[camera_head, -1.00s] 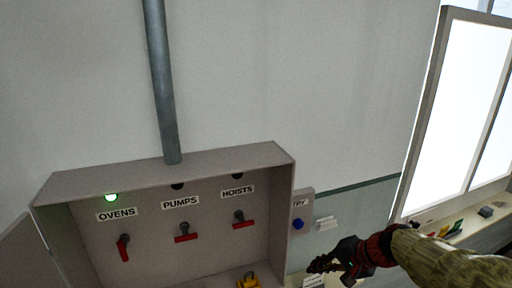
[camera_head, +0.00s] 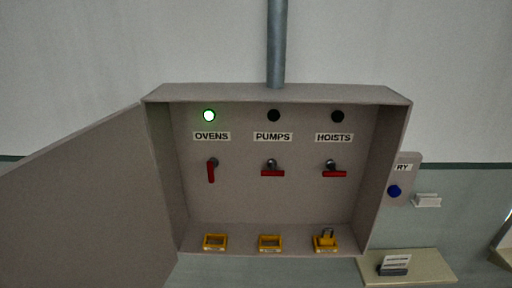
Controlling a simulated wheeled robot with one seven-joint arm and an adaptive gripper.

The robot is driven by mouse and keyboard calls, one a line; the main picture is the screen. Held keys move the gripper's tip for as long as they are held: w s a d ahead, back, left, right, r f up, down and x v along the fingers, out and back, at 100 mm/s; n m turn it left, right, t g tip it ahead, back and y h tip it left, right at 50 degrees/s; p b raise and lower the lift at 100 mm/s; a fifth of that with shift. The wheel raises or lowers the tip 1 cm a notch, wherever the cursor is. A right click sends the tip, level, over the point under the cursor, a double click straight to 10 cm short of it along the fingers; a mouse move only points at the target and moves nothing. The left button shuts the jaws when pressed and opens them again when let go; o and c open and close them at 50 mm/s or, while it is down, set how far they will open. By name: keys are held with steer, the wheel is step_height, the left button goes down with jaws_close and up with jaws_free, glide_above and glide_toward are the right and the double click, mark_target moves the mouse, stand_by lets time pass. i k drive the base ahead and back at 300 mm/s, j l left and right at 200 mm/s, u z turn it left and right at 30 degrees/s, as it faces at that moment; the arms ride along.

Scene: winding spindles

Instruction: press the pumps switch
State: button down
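The pumps switch (camera_head: 272,172) is a red handle lying horizontal inside an open grey wall cabinet (camera_head: 277,93). It sits under the label PUMPS (camera_head: 272,137), and the round lamp (camera_head: 273,115) above it is dark. To its left the red ovens switch (camera_head: 211,171) hangs vertical under a lit green lamp (camera_head: 209,115). To its right the red hoists switch (camera_head: 334,173) lies horizontal under a dark lamp (camera_head: 337,116). My gripper is not in view.
The cabinet door (camera_head: 95,200) stands open to the left. Yellow holders (camera_head: 215,242) sit on the cabinet floor, and a yellow padlock (camera_head: 325,240) is at the right. A grey box with a blue button (camera_head: 394,191) is right of the cabinet, above a pale ledge (camera_head: 435,268).

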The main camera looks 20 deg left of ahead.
mark_target(272, 173)
steer(key=u, duration=1.45)
